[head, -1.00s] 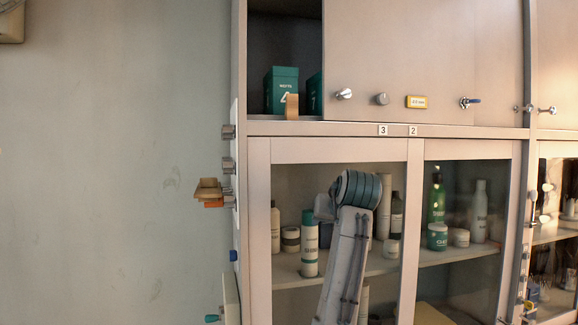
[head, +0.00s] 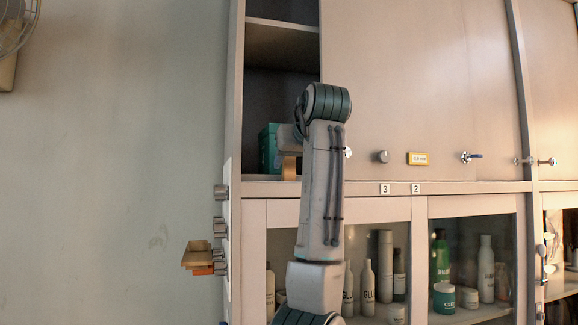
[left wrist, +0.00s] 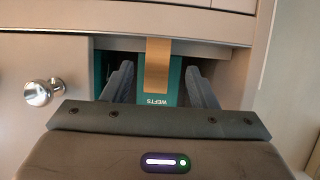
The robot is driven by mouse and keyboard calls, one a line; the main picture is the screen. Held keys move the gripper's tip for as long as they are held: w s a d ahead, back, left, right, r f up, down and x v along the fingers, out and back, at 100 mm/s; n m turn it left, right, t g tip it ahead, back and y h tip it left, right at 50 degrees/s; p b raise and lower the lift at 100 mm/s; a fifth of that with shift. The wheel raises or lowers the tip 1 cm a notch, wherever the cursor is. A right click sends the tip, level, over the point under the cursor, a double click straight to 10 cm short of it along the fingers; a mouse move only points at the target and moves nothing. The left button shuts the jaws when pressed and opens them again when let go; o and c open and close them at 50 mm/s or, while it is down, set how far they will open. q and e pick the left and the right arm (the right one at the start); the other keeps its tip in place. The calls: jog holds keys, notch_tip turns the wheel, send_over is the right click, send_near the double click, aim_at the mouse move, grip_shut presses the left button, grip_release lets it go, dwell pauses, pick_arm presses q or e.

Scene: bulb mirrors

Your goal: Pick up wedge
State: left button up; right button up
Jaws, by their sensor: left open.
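The wedge (head: 289,168) is a small tan wooden piece at the front edge of the open cabinet compartment, in front of a teal box (head: 268,148). In the left wrist view the wedge (left wrist: 158,65) stands upright between my fingers, with the teal box (left wrist: 172,92) behind it. My left gripper (left wrist: 160,80) is open, with one dark finger on each side of the wedge and a gap visible on both sides. In the head view my left arm hides most of that gripper. My right gripper is not in view.
A sliding panel with a round knob (left wrist: 42,92) borders the opening. Other knobs (head: 383,157) and a yellow label (head: 418,158) sit further right. Glass doors below show several bottles (head: 368,288). A tan tray (head: 196,254) projects from the cabinet's left side.

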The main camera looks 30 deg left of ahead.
aim_at(290, 169)
pick_arm(q)
jog(key=shift+w+a+f, duration=0.15)
jog(key=shift+w+a, duration=0.05)
jog(key=shift+a, duration=0.15)
jog(key=p+x, duration=0.4)
jog(key=shift+w+f, duration=0.1)
jog(key=shift+w, duration=0.25)
jog(key=shift+a+f, duration=0.15)
jog(key=shift+a, duration=0.05)
jog(key=shift+d, duration=0.15)
jog(key=c, duration=1)
jog(key=shift+c, duration=0.2)
